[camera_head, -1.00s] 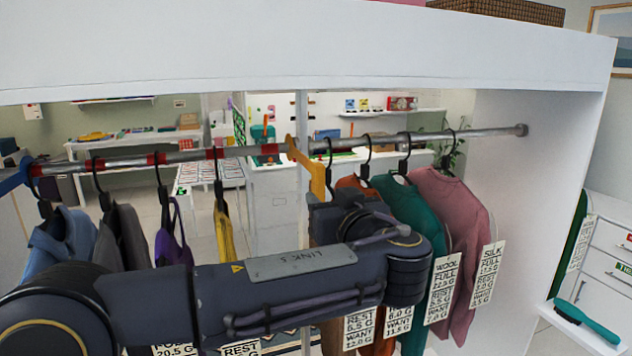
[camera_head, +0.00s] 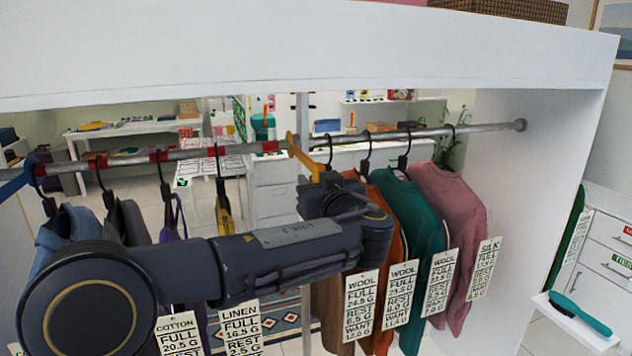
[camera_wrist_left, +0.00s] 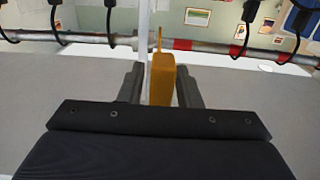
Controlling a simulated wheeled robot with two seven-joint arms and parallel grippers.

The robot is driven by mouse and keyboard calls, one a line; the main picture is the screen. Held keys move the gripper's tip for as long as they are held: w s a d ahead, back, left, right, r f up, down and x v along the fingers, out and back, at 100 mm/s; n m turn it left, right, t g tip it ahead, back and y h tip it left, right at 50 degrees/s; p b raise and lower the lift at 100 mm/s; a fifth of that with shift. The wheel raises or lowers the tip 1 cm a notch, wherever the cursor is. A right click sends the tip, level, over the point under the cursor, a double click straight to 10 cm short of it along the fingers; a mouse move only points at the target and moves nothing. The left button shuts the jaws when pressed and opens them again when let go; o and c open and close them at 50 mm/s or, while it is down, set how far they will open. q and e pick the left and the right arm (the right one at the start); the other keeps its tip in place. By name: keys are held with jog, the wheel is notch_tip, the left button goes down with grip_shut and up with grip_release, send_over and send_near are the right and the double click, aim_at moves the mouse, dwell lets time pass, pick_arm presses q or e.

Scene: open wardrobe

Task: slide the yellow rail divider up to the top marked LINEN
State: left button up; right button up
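The yellow rail divider (camera_head: 305,158) hangs on the metal rail (camera_head: 460,132), right of the last red band. The top tagged LINEN (camera_head: 240,325) appears to be the yellow one (camera_head: 224,218), left of the divider with a stretch of rail between. My arm hides most of it. My left gripper is at the divider's lower part, its fingers hidden in the head view. In the left wrist view, the divider (camera_wrist_left: 162,82) stands between the two fingers of my left gripper (camera_wrist_left: 160,88). A narrow gap shows on its left side. My right gripper is not in view.
Brown, orange, teal (camera_head: 412,215) and pink (camera_head: 452,200) tops hang right of the divider, with WOOL and SILK tags. Blue (camera_head: 62,235), grey and purple (camera_head: 172,222) garments hang left. The wardrobe's top board (camera_head: 300,50) runs above the rail.

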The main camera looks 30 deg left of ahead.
pick_arm(q)
grip_shut()
jog(key=s+a+b, duration=1)
jog(key=s+b, duration=0.2)
jog(key=b, duration=0.1)
jog(key=shift+s+a, duration=0.25)
jog(key=shift+a, duration=0.05)
jog(key=shift+o, duration=1.1)
grip_release()
